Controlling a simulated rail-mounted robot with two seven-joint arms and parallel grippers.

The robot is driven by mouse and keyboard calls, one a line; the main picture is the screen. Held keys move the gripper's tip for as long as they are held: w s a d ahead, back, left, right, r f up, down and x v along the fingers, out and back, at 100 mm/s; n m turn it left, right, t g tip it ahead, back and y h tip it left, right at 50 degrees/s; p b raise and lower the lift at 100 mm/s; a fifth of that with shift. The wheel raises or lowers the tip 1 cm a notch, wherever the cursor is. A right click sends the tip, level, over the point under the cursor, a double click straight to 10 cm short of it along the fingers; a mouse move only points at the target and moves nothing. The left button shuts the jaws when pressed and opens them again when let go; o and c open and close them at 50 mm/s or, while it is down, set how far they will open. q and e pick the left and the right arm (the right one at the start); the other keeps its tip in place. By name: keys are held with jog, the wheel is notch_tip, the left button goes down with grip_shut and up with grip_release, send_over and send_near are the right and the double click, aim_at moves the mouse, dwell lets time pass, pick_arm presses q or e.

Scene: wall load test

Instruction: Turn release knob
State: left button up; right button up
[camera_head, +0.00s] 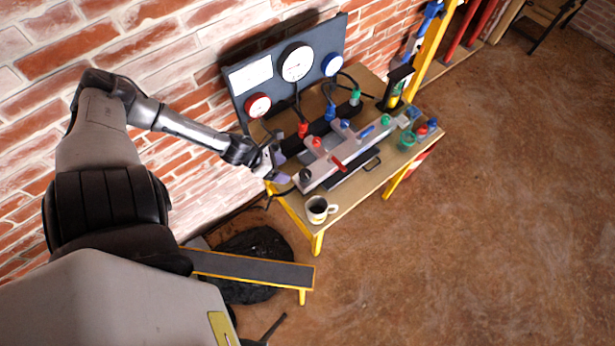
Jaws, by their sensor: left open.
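A wooden bench with yellow legs (352,203) carries a grey test rig (345,160) with several red, blue and green knobs and fittings. I cannot tell which of them is the release knob. A dark round knob (305,175) sits at the rig's near left end. My left gripper (277,165) is open at the rig's left end, close to the dark knob. Whether it touches anything is too small to tell. My right gripper is out of view.
A gauge panel (297,62) stands behind the rig against the brick wall. A mug (319,209) stands at the bench's front left corner. A low dark bench (250,268) and a black bag (255,245) lie nearer. The floor at right is clear.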

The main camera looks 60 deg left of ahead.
pick_arm(q)
jog(key=a+m+b, duration=0.1)
jog(key=a+m, duration=0.3)
jog(key=m+h+b, duration=0.1)
jog(key=b, duration=0.4)
send_near(304, 174)
jog(key=shift+w+f, duration=0.7)
jog(key=shift+w, duration=0.6)
jog(key=shift+w+d+f+g, duration=0.4)
jog(key=shift+w+d+f, duration=0.35)
jog(key=shift+d+f, duration=0.25)
jog(key=shift+x, duration=2.45)
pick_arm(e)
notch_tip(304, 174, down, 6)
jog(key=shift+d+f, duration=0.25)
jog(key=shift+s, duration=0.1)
pick_arm(q)
jog(key=c, duration=0.9)
jog(key=shift+s, duration=0.1)
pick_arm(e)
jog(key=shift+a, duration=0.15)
